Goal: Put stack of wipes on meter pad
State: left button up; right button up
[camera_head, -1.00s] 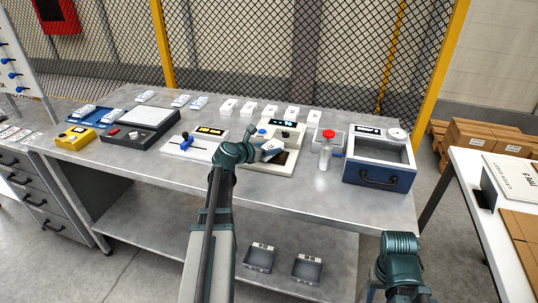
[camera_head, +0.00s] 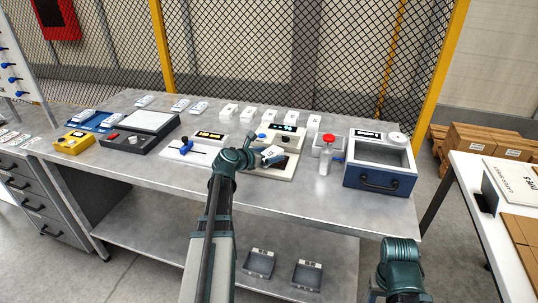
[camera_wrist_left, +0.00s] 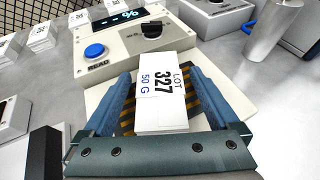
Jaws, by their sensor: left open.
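The stack of wipes (camera_head: 272,154) is a white block, marked LOT 327 50 G in the left wrist view (camera_wrist_left: 164,98). It sits at the meter's pad, whose black and yellow stripes (camera_wrist_left: 128,117) show on both sides of it. The meter (camera_head: 284,130) is a cream device with a dark display, a blue READ button and a black knob. My left gripper (camera_wrist_left: 160,88) is open around the stack, with a gap visible beside each finger. The stack's underside is hidden. My right arm shows at the bottom right of the head view, but its gripper is out of sight.
A white device with a blue handle (camera_head: 193,145) stands left. Several white packs line the back. The table's front strip is clear.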

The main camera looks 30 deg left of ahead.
pick_arm(q)
jog(key=p+v, duration=0.4)
jog(key=v, duration=0.6)
jog(key=shift+s+r, duration=0.2)
jog(key=shift+s, duration=0.1)
jog(key=shift+s+a+r, duration=0.15)
jog(key=shift+s+r, duration=0.05)
jog(key=shift+s, duration=0.45)
pick_arm(e)
jog(key=shift+r, duration=2.4)
pick_arm(q)
jog(key=shift+s, duration=0.1)
pick_arm(e)
jog(key=shift+s, duration=0.1)
